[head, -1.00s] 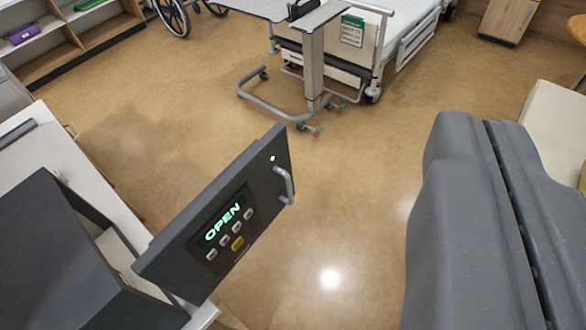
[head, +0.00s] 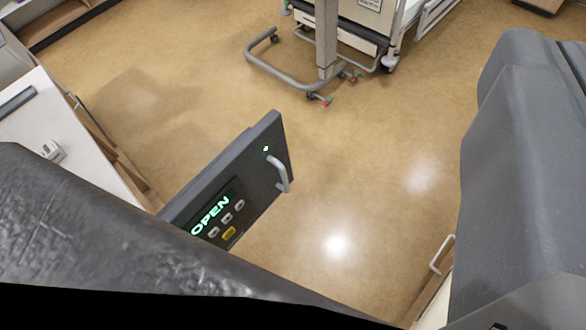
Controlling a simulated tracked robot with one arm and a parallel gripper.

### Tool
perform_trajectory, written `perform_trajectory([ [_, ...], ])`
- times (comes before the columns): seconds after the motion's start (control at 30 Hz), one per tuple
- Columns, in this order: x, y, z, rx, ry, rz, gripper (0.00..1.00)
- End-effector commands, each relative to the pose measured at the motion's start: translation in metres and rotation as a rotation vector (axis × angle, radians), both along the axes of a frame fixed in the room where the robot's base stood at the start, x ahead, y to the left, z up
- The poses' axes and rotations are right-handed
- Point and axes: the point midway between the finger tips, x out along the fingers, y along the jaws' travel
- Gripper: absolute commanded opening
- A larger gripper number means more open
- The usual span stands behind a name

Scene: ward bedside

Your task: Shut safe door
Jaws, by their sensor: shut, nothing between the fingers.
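The safe door (head: 262,158) stands swung open over the floor, near the picture's middle. Its dark grey front carries a pale handle (head: 282,172) near its free edge, a small green light and a display (head: 211,215) that reads OPEN in green. A few keys, one of them yellow, sit below the display. The safe's body and the hinge side are hidden behind a dark, wrinkled shape across the lower left. My grey arm fills the right side. My gripper's fingertips do not show, and nothing visible touches the door.
A white-topped cabinet (head: 60,128) stands at left with a small pale item on it. A wheeled table's base (head: 290,78) and a bed (head: 345,38) stand at the back. A drawer handle (head: 442,254) shows at lower right. Open floor (head: 370,170) lies right of the door.

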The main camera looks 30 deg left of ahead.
Motion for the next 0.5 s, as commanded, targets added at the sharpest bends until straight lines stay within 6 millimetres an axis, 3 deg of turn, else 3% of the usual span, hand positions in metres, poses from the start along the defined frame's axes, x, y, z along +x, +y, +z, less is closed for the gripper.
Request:
perform_trajectory([
  [0.17,0.036,-0.022,-0.006,-0.056,-0.04,-0.054,0.0],
  [0.3,0.092,-0.049,-0.015,-0.161,-0.119,-0.109,0.0],
  [0.5,0.174,-0.066,-0.045,-0.337,-0.239,-0.08,0.0],
])
